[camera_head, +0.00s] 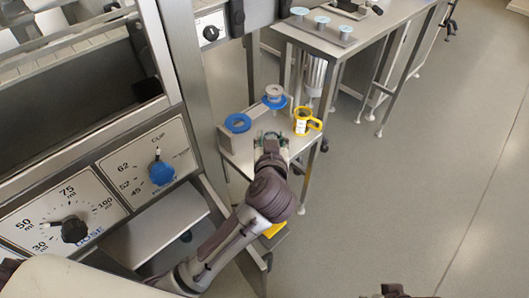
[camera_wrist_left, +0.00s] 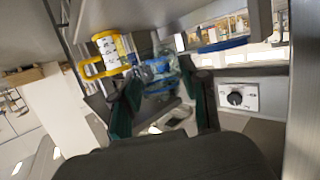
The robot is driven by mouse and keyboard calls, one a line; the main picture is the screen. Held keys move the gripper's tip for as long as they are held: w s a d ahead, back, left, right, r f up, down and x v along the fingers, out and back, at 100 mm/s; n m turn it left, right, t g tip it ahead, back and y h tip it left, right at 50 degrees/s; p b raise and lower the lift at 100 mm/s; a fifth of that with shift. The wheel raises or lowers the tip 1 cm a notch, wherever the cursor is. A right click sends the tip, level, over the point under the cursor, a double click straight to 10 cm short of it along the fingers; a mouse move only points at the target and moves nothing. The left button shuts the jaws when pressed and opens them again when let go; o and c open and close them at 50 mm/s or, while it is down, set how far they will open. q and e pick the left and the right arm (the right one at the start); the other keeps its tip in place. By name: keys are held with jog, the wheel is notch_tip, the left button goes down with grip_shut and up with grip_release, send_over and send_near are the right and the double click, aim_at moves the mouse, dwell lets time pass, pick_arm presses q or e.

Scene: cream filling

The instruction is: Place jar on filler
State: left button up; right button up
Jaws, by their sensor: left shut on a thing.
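My left gripper (camera_head: 270,138) is over the near part of a small steel side table (camera_head: 232,146). It is shut on a clear jar with blue parts, which shows between the dark fingers in the left wrist view (camera_wrist_left: 160,72). In the head view the jar is mostly hidden by the gripper and hard to make out. The filler looks to be the large steel machine (camera_head: 176,60) at the left, with a black dose knob (camera_head: 75,229) and a blue cup knob (camera_head: 161,173). A dark piece at the bottom edge of the head view may be my right gripper (camera_head: 392,291).
On the side table stand a blue ring (camera_head: 237,123), a blue and grey ringed part (camera_head: 274,97) and a yellow-handled container (camera_head: 302,121), close to my left gripper. A steel bench (camera_head: 352,45) with several small light-blue-topped parts is behind. The floor at right is clear.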

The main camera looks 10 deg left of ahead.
pick_arm(q)
jog(key=shift+w+a+f, duration=0.1)
jog(key=shift+a+f, duration=0.45)
jog(key=shift+a, duration=0.3)
notch_tip(320, 180, down, 2)
jog(key=shift+f+b, duration=0.2)
jog(key=shift+b, duration=0.7)
jog(key=shift+f+b, duration=0.45)
jog(key=shift+f, duration=0.35)
jog(key=shift+w, duration=0.1)
pick_arm(e)
jog(key=shift+w+a+r+t, duration=0.1)
jog(key=shift+w+a+t, duration=0.05)
jog(key=shift+w+t, duration=0.25)
jog(key=shift+w+a+r+t, duration=0.15)
jog(key=shift+w+t, duration=0.15)
jog(key=shift+w, duration=0.15)
pick_arm(q)
jog(key=shift+f, duration=0.1)
jog(key=o, duration=0.9)
pick_arm(e)
jog(key=shift+s+d+f, duration=0.1)
jog(key=shift+s, duration=0.2)
